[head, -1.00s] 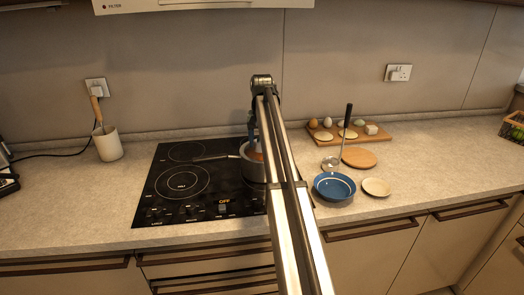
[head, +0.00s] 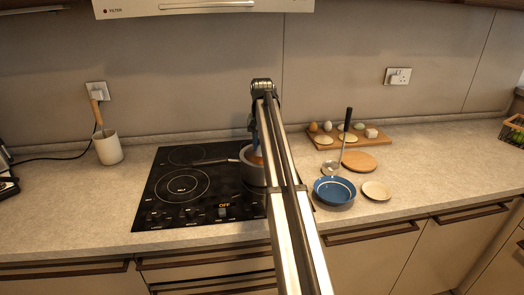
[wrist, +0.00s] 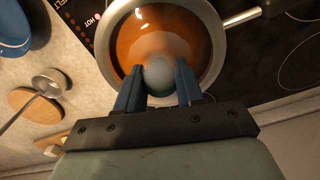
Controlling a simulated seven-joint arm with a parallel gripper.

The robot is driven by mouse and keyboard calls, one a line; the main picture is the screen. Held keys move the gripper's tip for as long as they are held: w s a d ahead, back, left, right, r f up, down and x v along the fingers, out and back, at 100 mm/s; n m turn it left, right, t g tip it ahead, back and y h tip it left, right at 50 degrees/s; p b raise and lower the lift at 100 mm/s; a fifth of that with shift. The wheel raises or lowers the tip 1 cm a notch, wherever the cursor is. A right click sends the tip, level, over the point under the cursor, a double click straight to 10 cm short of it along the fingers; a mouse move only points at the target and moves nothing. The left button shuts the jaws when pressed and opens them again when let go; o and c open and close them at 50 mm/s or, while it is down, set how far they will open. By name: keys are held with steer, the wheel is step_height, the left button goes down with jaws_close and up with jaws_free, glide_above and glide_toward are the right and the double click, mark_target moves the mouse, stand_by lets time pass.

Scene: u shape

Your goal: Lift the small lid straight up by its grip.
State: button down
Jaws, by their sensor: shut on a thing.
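A metal pot (head: 252,174) with a long handle stands on the right part of the black cooktop. The wrist view looks down on its pale round rim (wrist: 218,50). Inside the rim is a shiny amber-brown surface (wrist: 160,25); I cannot tell whether it is the lid or the contents seen through it. A round grey grip (wrist: 158,76) sits between the two blue fingers of my gripper (wrist: 158,78), which is shut on it. In the head view my gripper (head: 256,145) is over the pot, partly hidden by my arm. The height of the lid cannot be judged.
A blue bowl (head: 334,191), a small plate (head: 377,190), a ladle (head: 339,155), a round wooden board (head: 360,161) and a food board (head: 372,141) lie to the right. A utensil crock (head: 108,149) stands at the left. The front left cooktop (head: 165,210) is clear.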

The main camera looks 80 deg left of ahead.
step_height(320, 180, up, 10)
steer(key=shift+r, duration=0.25)
stand_by(0.3)
